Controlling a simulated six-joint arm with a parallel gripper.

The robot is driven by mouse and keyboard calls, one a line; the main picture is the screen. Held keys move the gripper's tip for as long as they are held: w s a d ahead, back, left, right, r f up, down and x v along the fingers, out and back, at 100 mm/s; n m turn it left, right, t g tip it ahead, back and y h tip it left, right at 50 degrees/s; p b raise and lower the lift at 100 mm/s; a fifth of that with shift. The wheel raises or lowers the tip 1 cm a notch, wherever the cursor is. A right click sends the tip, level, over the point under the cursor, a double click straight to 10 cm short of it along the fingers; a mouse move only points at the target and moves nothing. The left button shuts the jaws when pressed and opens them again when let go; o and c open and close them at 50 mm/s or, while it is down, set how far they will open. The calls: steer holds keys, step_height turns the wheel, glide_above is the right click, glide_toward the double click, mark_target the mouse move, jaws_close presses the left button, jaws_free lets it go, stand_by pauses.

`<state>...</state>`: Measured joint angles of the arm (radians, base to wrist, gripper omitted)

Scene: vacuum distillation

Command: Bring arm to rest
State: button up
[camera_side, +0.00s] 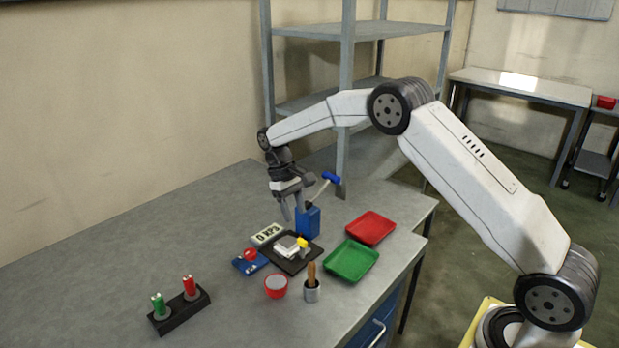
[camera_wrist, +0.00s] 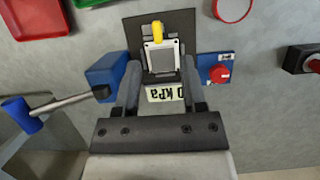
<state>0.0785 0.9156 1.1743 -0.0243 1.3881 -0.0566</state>
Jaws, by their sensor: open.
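My gripper (camera_side: 292,210) hangs fingers-down over the bench at the left of the blue box (camera_side: 309,222). In the wrist view the two fingers of my gripper (camera_wrist: 161,80) are apart, with nothing visibly held between them. Between them, beyond the tips, show the "0 kPa" display (camera_wrist: 165,93) and a white-framed device (camera_wrist: 161,56) with a yellow part on a black plate (camera_wrist: 182,25). The blue box stands close beside the left finger in that view. How far the fingertips are above the bench is hard to tell.
A lever with a blue grip (camera_side: 331,178) rises by the blue box. The bench's left is clear.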

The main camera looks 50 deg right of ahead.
steer(key=s+a+t, duration=0.2)
steer(key=s+t, duration=0.1)
steer(key=s, duration=0.9)
steer(key=s+a+r+t, duration=0.1)
steer(key=s+a+t, duration=0.1)
steer(key=s, duration=1)
steer(key=shift+a+r+t, duration=0.25)
steer(key=shift+t, duration=0.45)
